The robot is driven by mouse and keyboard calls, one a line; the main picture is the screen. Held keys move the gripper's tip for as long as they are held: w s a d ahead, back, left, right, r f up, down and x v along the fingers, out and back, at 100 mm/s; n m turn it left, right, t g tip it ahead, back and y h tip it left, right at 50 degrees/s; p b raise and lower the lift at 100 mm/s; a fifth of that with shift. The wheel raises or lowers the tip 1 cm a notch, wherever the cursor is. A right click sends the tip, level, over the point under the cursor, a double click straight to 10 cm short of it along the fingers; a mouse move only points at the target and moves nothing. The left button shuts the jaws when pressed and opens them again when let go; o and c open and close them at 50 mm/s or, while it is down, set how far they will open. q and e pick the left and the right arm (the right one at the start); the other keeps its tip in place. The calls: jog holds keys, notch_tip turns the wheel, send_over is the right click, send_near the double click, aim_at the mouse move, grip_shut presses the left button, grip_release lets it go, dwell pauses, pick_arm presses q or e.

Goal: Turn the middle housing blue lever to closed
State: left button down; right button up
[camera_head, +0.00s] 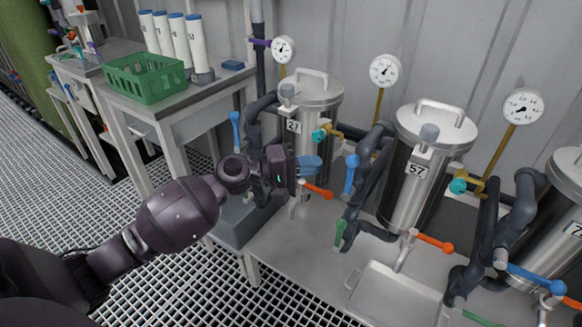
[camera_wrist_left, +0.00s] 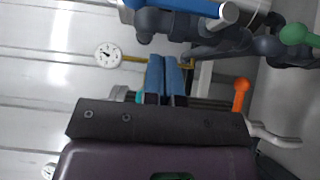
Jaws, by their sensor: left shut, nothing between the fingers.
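The middle housing (camera_head: 407,180) is a steel vessel labelled 57. Its blue lever (camera_head: 350,174) stands nearly upright on the dark pipe to the vessel's left. A blue bar, apparently this lever (camera_wrist_left: 180,6), crosses the top of the left wrist view. My left gripper (camera_head: 318,166) has blue fingers and is shut and empty. Its fingertips (camera_wrist_left: 166,60) are just left of the blue lever in the head view, with a visible gap. The gripper partly hides the left housing (camera_head: 318,105), labelled 27. My right gripper is not in view.
An orange lever (camera_head: 318,190) lies just below my left fingers. The middle housing also has a green lever (camera_head: 340,233) and an orange lever (camera_head: 435,243). The right housing (camera_head: 545,225) has a blue lever (camera_head: 530,278). A green basket (camera_head: 146,88) sits on the side table.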

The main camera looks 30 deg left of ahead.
aim_at(349, 179)
pick_arm(q)
jog(key=shift+w+d+p, duration=0.2)
jog(key=shift+d, duration=1)
jog(key=shift+w+d+p, duration=0.15)
jog(key=shift+d, duration=1.05)
